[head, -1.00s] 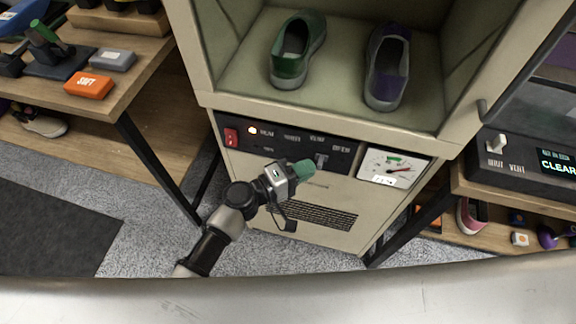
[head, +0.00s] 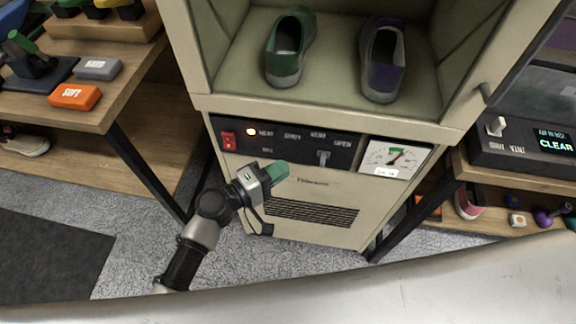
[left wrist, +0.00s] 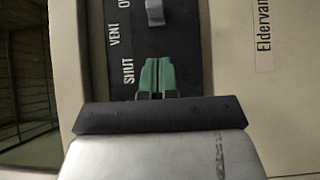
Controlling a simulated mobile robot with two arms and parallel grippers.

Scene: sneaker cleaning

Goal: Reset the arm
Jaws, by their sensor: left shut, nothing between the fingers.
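My left arm reaches in from the lower left in the head view. Its gripper (head: 282,170) has green fingers, is shut and empty, and is in front of the cabinet's black control panel (head: 290,141). In the left wrist view the green fingers (left wrist: 157,76) lie side by side over the panel, near the word SHUT. A grey lever (left wrist: 155,12) is beyond the tips, apart from them. The same lever (head: 323,157) shows in the head view to the right of the gripper. My right gripper is not in view.
A green shoe (head: 288,50) and a purple shoe (head: 383,62) stand inside the open cabinet. A red switch (head: 228,140) and a gauge (head: 395,158) are on its front. Benches stand at both sides, with an orange box (head: 74,97) on the left one.

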